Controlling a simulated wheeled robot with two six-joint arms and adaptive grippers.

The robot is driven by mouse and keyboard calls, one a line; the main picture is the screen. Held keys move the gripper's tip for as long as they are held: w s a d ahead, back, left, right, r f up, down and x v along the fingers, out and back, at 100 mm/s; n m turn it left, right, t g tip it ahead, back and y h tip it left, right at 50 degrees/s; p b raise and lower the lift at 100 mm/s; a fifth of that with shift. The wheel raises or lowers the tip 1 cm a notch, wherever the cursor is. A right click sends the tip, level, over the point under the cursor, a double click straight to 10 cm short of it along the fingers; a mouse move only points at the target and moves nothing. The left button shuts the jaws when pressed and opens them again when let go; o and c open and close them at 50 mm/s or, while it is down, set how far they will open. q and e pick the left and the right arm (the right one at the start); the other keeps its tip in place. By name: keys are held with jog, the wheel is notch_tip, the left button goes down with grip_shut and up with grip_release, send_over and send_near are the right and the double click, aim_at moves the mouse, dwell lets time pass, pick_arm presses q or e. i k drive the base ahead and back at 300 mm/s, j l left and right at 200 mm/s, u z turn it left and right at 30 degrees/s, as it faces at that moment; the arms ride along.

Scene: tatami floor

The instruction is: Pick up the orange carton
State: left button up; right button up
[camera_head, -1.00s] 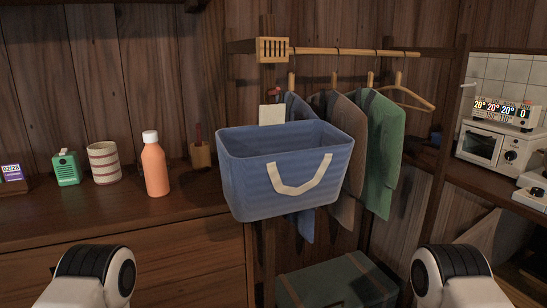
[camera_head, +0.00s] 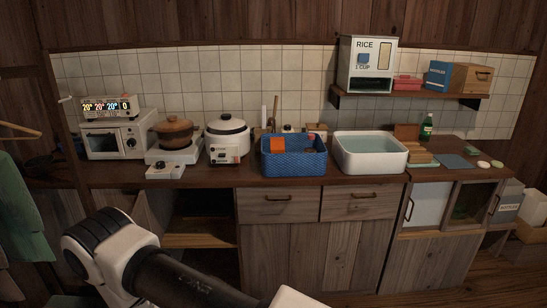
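An orange boxy item (camera_head: 277,146), which looks like the orange carton, shows inside a blue woven basket (camera_head: 295,168) on the counter. Its lower part is hidden by the basket's front wall. Other contents of the basket are too small to tell. One of my arms crosses the bottom left of the head view, well in front of the counter. Neither gripper shows in the view.
A white basin (camera_head: 371,156) stands right of the basket, and a rice cooker (camera_head: 228,141) stands left of it. A pot (camera_head: 174,130) and a toaster oven (camera_head: 115,138) are further left. A shelf with a rice dispenser (camera_head: 365,68) hangs above.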

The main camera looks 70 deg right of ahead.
aim_at(277, 144)
jog(key=i+z, duration=0.1)
jog(key=z, duration=0.35)
jog(key=i+z, duration=0.1)
jog(key=z, duration=0.3)
jog(key=i+z, duration=0.1)
jog(key=z, duration=0.35)
jog(key=i+z, duration=0.15)
jog(key=z, duration=0.25)
jog(key=j+z, duration=0.1)
jog(key=z, duration=0.35)
jog(key=i+j+z, duration=0.15)
jog(key=z, duration=0.25)
jog(key=i+j, duration=0.15)
jog(key=j, duration=0.15)
jog(key=i+j+z, duration=0.1)
jog(key=j, duration=0.25)
